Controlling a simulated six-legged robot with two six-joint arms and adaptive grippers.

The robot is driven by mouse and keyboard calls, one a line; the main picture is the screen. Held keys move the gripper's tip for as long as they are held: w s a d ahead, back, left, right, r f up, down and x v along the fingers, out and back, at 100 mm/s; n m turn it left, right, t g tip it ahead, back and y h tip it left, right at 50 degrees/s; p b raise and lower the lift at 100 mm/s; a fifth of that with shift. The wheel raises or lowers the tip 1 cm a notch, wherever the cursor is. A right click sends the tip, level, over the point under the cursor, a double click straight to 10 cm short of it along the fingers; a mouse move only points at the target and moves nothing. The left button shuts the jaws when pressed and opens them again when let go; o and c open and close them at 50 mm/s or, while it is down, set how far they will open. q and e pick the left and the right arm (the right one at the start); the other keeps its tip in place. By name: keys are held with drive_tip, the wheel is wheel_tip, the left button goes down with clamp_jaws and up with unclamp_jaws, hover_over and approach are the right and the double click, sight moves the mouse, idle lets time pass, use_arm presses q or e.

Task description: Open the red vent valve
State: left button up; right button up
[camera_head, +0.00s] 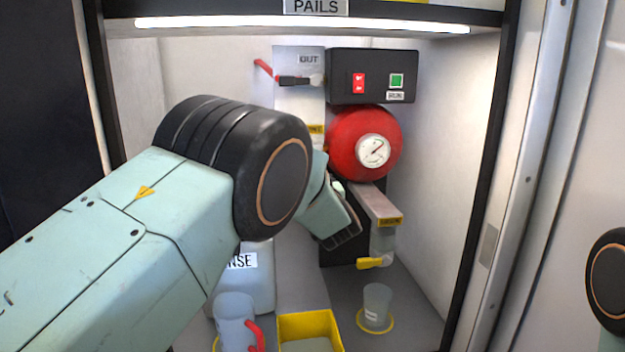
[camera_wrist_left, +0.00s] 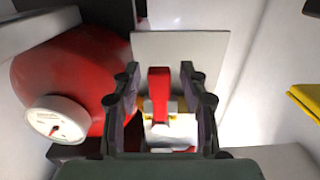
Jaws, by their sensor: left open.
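In the left wrist view, a red valve lever (camera_wrist_left: 158,85) stands upright in front of a pale plate, above a white and brass-coloured body (camera_wrist_left: 165,125). My left gripper (camera_wrist_left: 160,95) is open, with one dark finger on each side of the lever; contact cannot be told. In the head view, my left gripper (camera_head: 338,228) is partly hidden by my wrist, below the red tank. The lever between the fingers is hidden there by my arm. My right gripper is out of view; only a part of my right arm shows at the right edge.
The red tank (camera_head: 345,155) with a gauge (camera_head: 373,151) is close to my gripper. A black switch box (camera_head: 371,77) is above it. A yellow-handled tap (camera_head: 370,263), a clear cup (camera_head: 376,305), a yellow tray (camera_head: 308,326) and a jug (camera_head: 234,318) are below. The cabinet walls enclose both sides.

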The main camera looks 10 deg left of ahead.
use_arm(q)
drive_tip(key=shift+s, duration=0.1)
clamp_jaws()
idle(0.3)
idle(0.4)
